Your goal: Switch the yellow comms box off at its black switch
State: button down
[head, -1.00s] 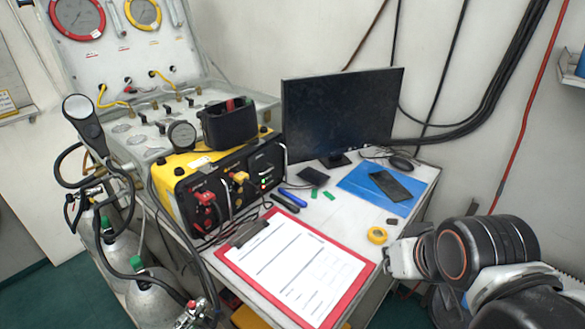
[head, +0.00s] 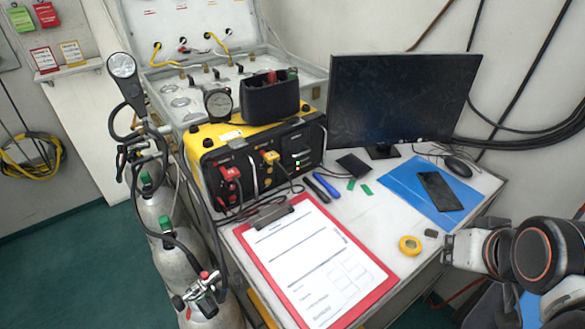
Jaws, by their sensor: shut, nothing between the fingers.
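The yellow comms box (head: 212,133) stands at the back left of the table in the head view, its black front panel (head: 255,172) facing me. A red plug (head: 230,175) and a yellow plug (head: 270,158) sit in the panel. Small green lights (head: 298,164) glow at the panel's right side. The black switch is too small to make out against the black panel. My gripper (head: 450,250) is at the right, over the table's right edge, shut and empty. It is well apart from the box, across the clipboard and tape roll.
A red clipboard (head: 382,282) with paper lies in front of the box. A yellow tape roll (head: 410,245), blue folder (head: 400,180) with a phone, and monitor (head: 400,100) are to the right. A black pouch (head: 268,98) sits on the box. Gas cylinders (head: 160,205) stand left.

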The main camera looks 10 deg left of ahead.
jog(key=w+a+m+y, duration=0.2)
jog(key=w+a+m, duration=0.2)
jog(key=w+a, duration=0.3)
jog(key=m+t+y, duration=0.1)
jog(key=m+y, duration=0.2)
jog(key=m, duration=0.5)
send_near(322, 208)
jog(key=w+d+r, duration=0.2)
jog(key=w+r, duration=0.1)
jog(key=w, duration=0.2)
jog(key=a+f+m, duration=0.1)
jog(key=f, duration=0.1)
jog(key=w+a+f+m, duration=0.1)
jog(key=a, duration=0.1)
jog(key=w+a+f+m+y, duration=0.1)
jog(key=a+f, duration=0.1)
jog(key=shift+w+a+f+m, duration=0.1)
jog(key=shift+a+f+m, duration=0.1)
jog(key=shift+f+m, duration=0.15)
jog(key=shift+a+f+m, duration=0.25)
jog(key=shift+a+m, duration=0.05)
jog(key=shift+m, duration=0.05)
jog(key=shift+w, duration=0.1)
